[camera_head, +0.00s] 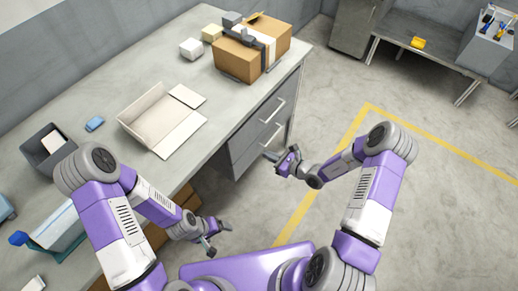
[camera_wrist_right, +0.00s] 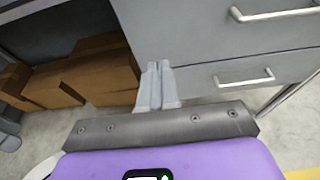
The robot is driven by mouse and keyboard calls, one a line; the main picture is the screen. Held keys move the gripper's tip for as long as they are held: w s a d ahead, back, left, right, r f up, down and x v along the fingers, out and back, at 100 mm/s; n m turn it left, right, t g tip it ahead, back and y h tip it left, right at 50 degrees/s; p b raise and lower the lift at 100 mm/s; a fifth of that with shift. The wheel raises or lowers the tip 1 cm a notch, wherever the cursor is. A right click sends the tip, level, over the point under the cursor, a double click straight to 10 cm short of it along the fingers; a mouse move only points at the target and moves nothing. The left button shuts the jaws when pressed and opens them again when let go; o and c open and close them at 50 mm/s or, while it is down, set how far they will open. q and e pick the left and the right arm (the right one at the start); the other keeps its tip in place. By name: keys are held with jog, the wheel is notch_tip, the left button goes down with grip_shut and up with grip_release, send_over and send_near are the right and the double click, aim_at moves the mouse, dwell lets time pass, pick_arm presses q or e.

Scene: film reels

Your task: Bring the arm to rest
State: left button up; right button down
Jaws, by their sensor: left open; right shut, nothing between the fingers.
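My right gripper (camera_head: 270,156) is shut and empty. It hangs over the floor in front of the grey drawer cabinet, clear of the bench edge. In the right wrist view its two pale fingers (camera_wrist_right: 155,86) are together with nothing between them, in front of the drawer fronts. My left gripper (camera_head: 219,238) is open and empty. It is low beside the bench's front edge, at the lower middle of the head view. Both arms are bent at the elbow, and neither gripper visibly touches anything.
The grey bench (camera_head: 95,75) fills the left. On it are an open shallow carton (camera_head: 152,118), a taped cardboard box (camera_head: 238,62), a blue block (camera_head: 95,124) and a dark bin (camera_head: 40,150). Cartons (camera_wrist_right: 85,70) stand beneath. Floor at right is open, with yellow lines.

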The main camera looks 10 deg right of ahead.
jog(key=shift+v, duration=1.15)
jog(key=s+a+f+n+g+y, duration=0.1)
jog(key=s+a+f+n+g, duration=0.1)
jog(key=s+a+n+g, duration=0.3)
jog(key=s+a+f+n+g, duration=0.2)
jog(key=s+a+g, duration=0.1)
jog(key=s, duration=0.4)
jog(key=s+d+f+n+g+h, duration=0.2)
jog(key=s+n+h, duration=0.4)
jog(key=n, duration=1.1)
jog(key=shift+s+f+n+h, duration=0.35)
jog(key=shift+s+f, duration=0.55)
jog(key=shift+s, duration=0.9)
